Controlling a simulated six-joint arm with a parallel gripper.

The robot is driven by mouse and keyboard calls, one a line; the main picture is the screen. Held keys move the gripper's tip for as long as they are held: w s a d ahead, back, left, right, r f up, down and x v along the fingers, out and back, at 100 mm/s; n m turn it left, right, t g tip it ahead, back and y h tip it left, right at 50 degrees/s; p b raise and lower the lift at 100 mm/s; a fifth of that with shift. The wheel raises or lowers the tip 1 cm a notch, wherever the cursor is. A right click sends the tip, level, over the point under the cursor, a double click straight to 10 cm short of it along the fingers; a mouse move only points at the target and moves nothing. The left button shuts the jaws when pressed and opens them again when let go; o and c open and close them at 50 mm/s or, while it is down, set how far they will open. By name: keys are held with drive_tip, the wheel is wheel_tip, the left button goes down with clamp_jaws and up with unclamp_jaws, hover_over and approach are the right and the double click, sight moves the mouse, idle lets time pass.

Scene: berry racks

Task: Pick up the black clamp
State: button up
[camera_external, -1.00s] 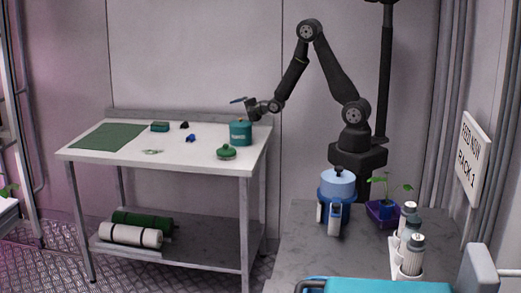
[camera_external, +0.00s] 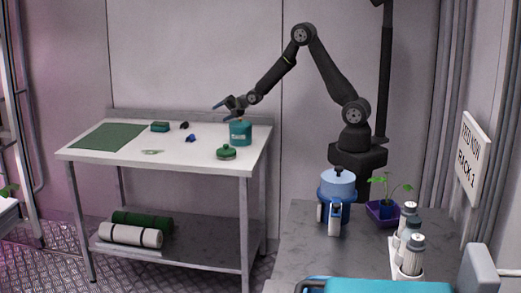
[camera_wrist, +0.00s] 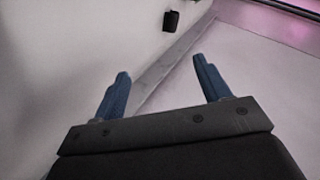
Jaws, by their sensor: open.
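The black clamp (camera_external: 184,125) is a small dark shape near the back of the white table, between a green box and a blue clip. My gripper (camera_external: 218,105) is above the table, to the right of the clamp and higher, apart from it. In the wrist view my gripper (camera_wrist: 160,68) shows two blue fingers spread apart with nothing between them. A small black object (camera_wrist: 171,22) beyond the fingertips there looks like the clamp, but its shape is unclear.
A teal canister (camera_external: 240,133) stands on the table (camera_external: 105,156) below my wrist. A green lidded pot (camera_external: 227,153), blue clip (camera_external: 191,138), green box (camera_external: 160,127) and green mat (camera_external: 108,137) are also there. A raised rail (camera_external: 160,115) runs along the back.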

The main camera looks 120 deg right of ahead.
drive_tip(key=w+d+r+n+g+y, duration=0.1)
drive_tip(key=w+d+r+n+y, duration=0.1)
drive_tip(key=w+d+n, duration=0.4)
drive_tip(key=n+g+y, duration=0.2)
drive_tip(key=n+y, duration=0.1)
drive_tip(key=n, duration=0.4)
approach(196, 126)
drive_tip(key=shift+w+d+f, duration=0.1)
drive_tip(key=shift+w+f, duration=0.1)
drive_tip(key=shift+f, duration=0.4)
drive_tip(key=shift+w+d+f, duration=0.1)
drive_tip(key=shift+w+f, duration=0.1)
drive_tip(key=shift+f, duration=0.45)
drive_tip(key=shift+x, duration=3.35)
drive_tip(key=shift+s+d+r, duration=0.1)
drive_tip(key=shift+d, duration=0.05)
drive_tip(key=shift+c, duration=0.4)
drive_tip(key=c, duration=1)
